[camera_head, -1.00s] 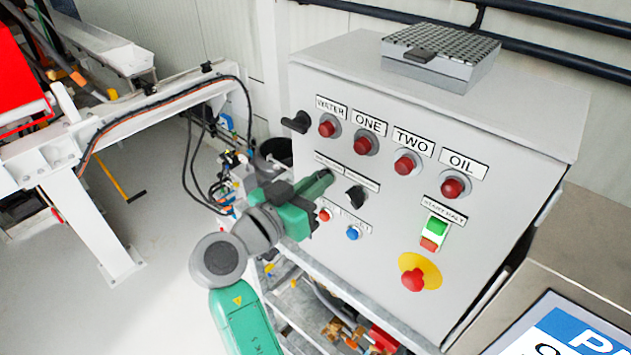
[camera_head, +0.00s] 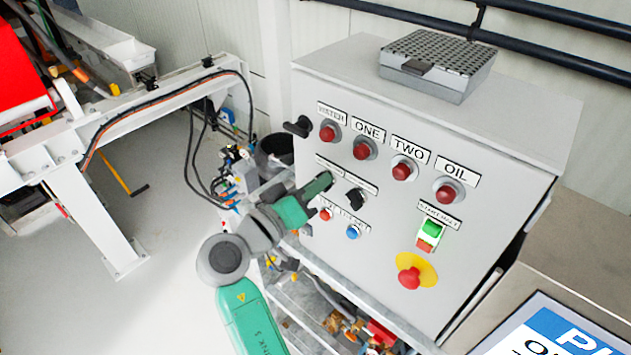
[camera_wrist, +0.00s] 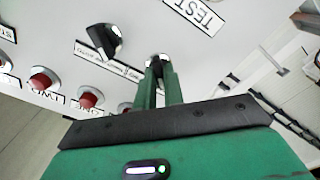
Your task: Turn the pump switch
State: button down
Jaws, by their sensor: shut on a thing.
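The pump control panel (camera_head: 400,258) is a light grey sloped face with labelled controls. My gripper (camera_head: 328,180) reaches it from the lower left. In the wrist view its two green fingers (camera_wrist: 160,68) are shut on a small switch knob (camera_wrist: 158,58) with a pale ring at its base. The fingers cover most of this knob, so its turned angle cannot be told. A second black switch knob (camera_head: 355,199) sits just right of the gripper, free of it. It also shows in the wrist view (camera_wrist: 103,40).
Red lamps (camera_head: 362,149) run above the switches. A red button (camera_head: 325,214) and a blue button (camera_head: 353,232) sit close below the gripper. A green-and-red start switch (camera_head: 431,232) and an emergency stop (camera_head: 410,278) are farther right. A white steel frame (camera_head: 90,215) stands left.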

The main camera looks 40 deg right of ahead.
dwell(0.4)
jog(key=c, duration=1.5)
grip_release()
jog(key=a+b, duration=0.1)
jog(key=a, duration=0.6)
jog(key=shift+s+a, duration=0.3)
jog(key=shift+a, duration=0.1)
